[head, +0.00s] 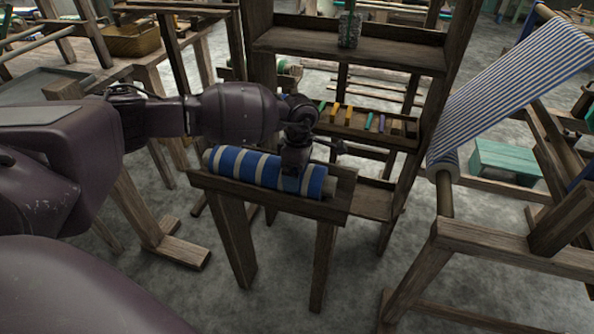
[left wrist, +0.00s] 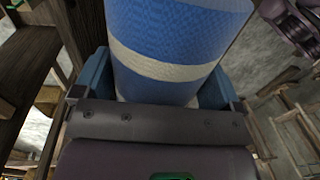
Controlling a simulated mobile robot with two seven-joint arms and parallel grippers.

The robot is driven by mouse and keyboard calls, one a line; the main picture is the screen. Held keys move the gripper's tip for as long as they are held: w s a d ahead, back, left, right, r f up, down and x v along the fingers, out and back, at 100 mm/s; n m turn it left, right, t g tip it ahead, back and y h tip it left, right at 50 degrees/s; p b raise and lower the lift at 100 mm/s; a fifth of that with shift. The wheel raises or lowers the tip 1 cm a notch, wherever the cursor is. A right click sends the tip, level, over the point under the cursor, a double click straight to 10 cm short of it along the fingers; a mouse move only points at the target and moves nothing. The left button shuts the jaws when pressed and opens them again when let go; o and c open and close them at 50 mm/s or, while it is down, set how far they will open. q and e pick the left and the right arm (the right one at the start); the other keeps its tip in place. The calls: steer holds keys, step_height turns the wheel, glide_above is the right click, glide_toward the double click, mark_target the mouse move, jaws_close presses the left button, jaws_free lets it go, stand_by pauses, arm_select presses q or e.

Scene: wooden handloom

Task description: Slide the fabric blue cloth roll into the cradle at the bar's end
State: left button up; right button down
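The blue cloth roll (head: 240,167), blue with pale bands, lies lengthwise along a wooden trough-like stand (head: 270,202) in the middle of the head view. My left gripper (head: 291,178) comes down from above over the right part of the roll. In the left wrist view the roll (left wrist: 165,45) sits between the two blue-grey fingers of the left gripper (left wrist: 155,88), which appear to press on its sides. The front board hides the roll's underside, so its contact with the stand cannot be told. My right gripper is not in view.
A wooden shelf frame (head: 350,50) stands behind the stand, with a tray of coloured pieces (head: 365,125). A loom with blue-and-white striped cloth (head: 510,90) stands at right. A wooden table (head: 110,70) is at back left. Grey floor is free in front.

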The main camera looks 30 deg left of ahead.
arm_select(q)
steer(key=c, duration=0.5)
steer(key=o, duration=1.4)
steer(key=shift+c, duration=0.2)
steer(key=r, duration=0.3)
steer(key=r+p, duration=0.1)
steer(key=r, duration=0.2)
steer(key=w+r, duration=0.1)
steer(key=r, duration=0.2)
steer(key=shift+a+r, duration=0.1)
steer(key=shift+r, duration=0.8)
steer(key=shift+w, duration=0.1)
